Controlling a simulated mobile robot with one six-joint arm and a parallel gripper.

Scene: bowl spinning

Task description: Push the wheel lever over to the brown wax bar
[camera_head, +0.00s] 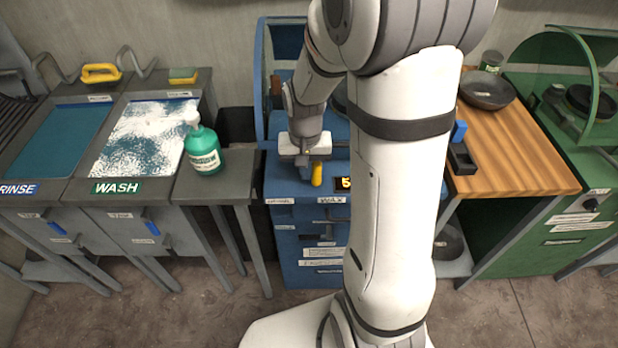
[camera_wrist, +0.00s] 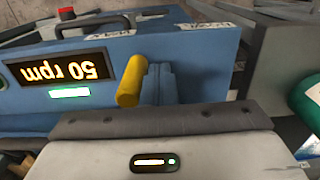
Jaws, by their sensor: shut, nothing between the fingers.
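The yellow lever handle (camera_head: 317,174) stands upright at the front of the blue machine (camera_head: 285,222). My gripper (camera_head: 304,173) is shut and empty, just left of the handle in the head view. In the wrist view, the yellow handle (camera_wrist: 130,84) is immediately left of my shut fingers (camera_wrist: 160,84). They look very close; I cannot tell if they touch. I cannot make out a brown wax bar in either view. A label reading WAX (camera_head: 330,200) is on the machine front, right of the lever.
The machine display (camera_wrist: 68,75) reads 50 rpm, upside down in the wrist view. A green soap bottle (camera_head: 203,150) stands on the grey bench at left. A wooden table (camera_head: 520,150) with a dark bowl (camera_head: 487,91) is at right. My arm hides much of the machine.

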